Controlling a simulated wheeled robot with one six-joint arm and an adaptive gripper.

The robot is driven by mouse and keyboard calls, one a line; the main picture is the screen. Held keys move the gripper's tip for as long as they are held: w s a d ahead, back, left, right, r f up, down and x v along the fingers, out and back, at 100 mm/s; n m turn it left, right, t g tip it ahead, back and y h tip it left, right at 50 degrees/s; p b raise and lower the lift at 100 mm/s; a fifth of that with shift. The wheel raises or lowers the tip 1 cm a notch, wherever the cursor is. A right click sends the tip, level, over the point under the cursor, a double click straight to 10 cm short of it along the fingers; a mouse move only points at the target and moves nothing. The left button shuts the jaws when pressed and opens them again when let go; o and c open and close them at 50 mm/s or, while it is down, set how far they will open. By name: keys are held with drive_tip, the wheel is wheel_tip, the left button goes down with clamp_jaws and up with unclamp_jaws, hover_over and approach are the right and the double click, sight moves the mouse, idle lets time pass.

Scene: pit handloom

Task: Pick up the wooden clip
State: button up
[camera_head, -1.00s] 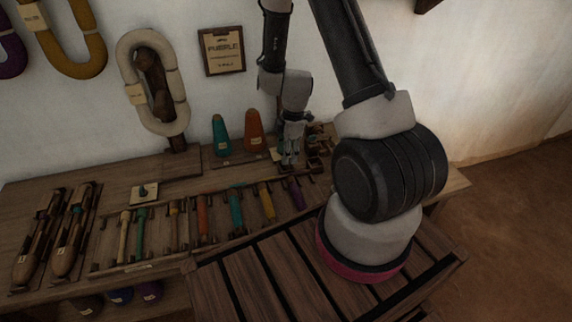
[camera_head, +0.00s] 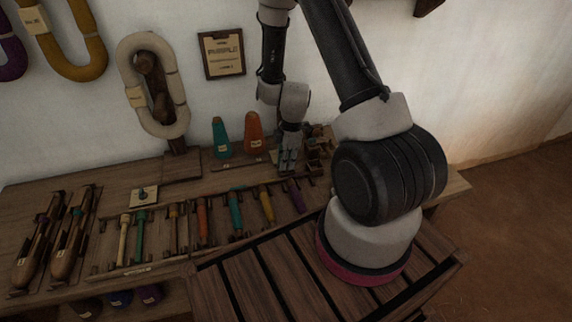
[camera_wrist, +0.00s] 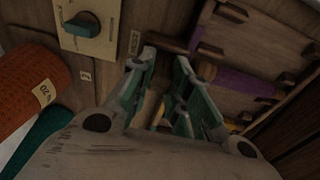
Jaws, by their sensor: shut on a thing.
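My gripper (camera_head: 288,168) is low over the back right of the bench, just right of the orange cone. In the wrist view its green-grey fingers (camera_wrist: 164,62) are close together, with a narrow gap between them. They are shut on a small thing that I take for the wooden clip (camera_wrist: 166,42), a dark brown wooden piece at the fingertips. Most of it is hidden by the fingers, and its outline is hard to make out in the dark. I cannot tell whether it touches the bench. In the head view the clip cannot be made out.
The orange cone (camera_head: 253,132) and teal cone (camera_head: 221,138) stand left of my gripper. A pale plate with a green knob (camera_wrist: 83,25) lies close by. A purple bobbin (camera_wrist: 235,83) lies to the right. Brown wooden parts (camera_head: 318,152) crowd the bench right of the gripper.

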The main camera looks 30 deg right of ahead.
wheel_tip(320, 180, up, 10)
idle(0.5)
idle(0.4)
